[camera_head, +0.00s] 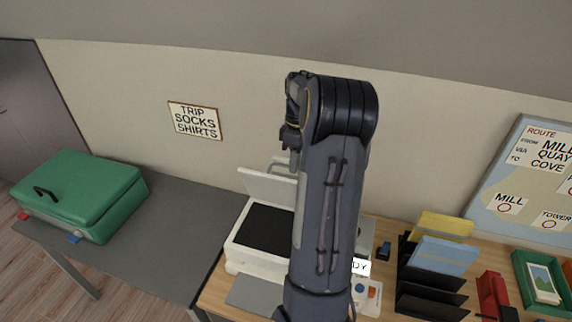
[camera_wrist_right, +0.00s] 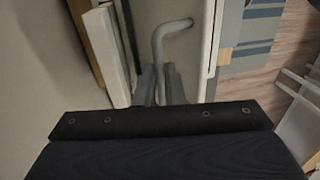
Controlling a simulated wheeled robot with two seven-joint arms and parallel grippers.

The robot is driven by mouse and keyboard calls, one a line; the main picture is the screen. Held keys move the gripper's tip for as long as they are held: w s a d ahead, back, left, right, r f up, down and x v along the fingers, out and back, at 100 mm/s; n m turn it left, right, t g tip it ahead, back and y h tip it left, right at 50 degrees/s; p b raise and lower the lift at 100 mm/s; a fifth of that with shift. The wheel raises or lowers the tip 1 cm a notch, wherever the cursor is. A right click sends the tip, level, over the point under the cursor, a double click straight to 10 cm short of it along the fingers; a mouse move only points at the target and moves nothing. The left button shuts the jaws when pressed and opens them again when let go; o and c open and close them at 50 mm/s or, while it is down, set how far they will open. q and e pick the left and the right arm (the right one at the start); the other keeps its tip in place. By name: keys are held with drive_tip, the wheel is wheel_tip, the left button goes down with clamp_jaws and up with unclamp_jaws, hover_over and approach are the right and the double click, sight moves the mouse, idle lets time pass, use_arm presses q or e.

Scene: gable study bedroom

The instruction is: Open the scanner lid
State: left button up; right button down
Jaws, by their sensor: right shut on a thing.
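The white scanner (camera_head: 238,247) stands on the wooden desk, partly hidden by my right arm. Its white lid (camera_head: 268,188) is raised and stands steeply at the back, with the dark scanning bed (camera_head: 268,229) exposed. In the right wrist view, the lid (camera_wrist_right: 185,65) is a pale panel with a grey bent handle (camera_wrist_right: 167,36). My right gripper (camera_wrist_right: 160,87) is shut on the handle's near end; the exact contact is hard to see. In the head view, my right arm hides part of the lid. My left gripper is not in view.
A green case (camera_head: 85,190) sits on the grey table at left. Right of the scanner are a black file rack (camera_head: 430,290) with folders, a red object (camera_head: 492,292) and a green tray (camera_head: 522,280). A map board (camera_head: 530,180) leans behind.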

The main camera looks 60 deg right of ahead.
drive_tip(key=shift+w+d+f+p, duration=0.1)
drive_tip(key=shift+d+f+p, duration=0.2)
drive_tip(key=shift+d+f, duration=0.4)
drive_tip(key=shift+d+r, duration=0.1)
drive_tip(key=shift+r, duration=0.05)
drive_tip(key=c, duration=1.8)
unclamp_jaws()
drive_tip(key=shift+o, duration=1.4)
drive_tip(key=shift+w+d, duration=0.1)
drive_tip(key=shift+d, duration=0.1)
drive_tip(key=shift+a+r, duration=0.1)
drive_tip(key=shift+r, duration=0.05)
